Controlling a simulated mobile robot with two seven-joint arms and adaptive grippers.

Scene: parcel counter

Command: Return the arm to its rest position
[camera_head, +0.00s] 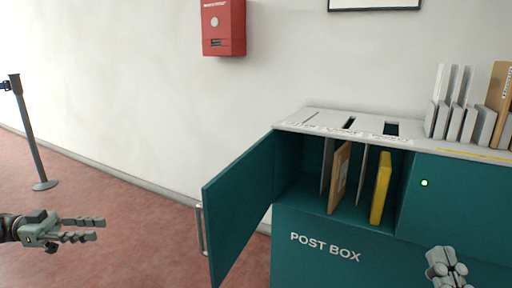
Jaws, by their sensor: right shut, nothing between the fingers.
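My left gripper (97,229) is at the lower left over the red floor, its two fingers apart and empty, pointing right. My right gripper (447,258) is at the lower right, in front of the teal post box (325,262). Its fingers are together with nothing between them. Its arm is mostly out of the picture. Both grippers are apart from the objects around them.
The post box door (238,208) stands open toward the left. Inside are a brown parcel (338,178) and a yellow parcel (381,188), both upright. Grey dividers with parcels stand on top at right. A barrier post (31,135) stands at far left. Floor between my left gripper and the door is clear.

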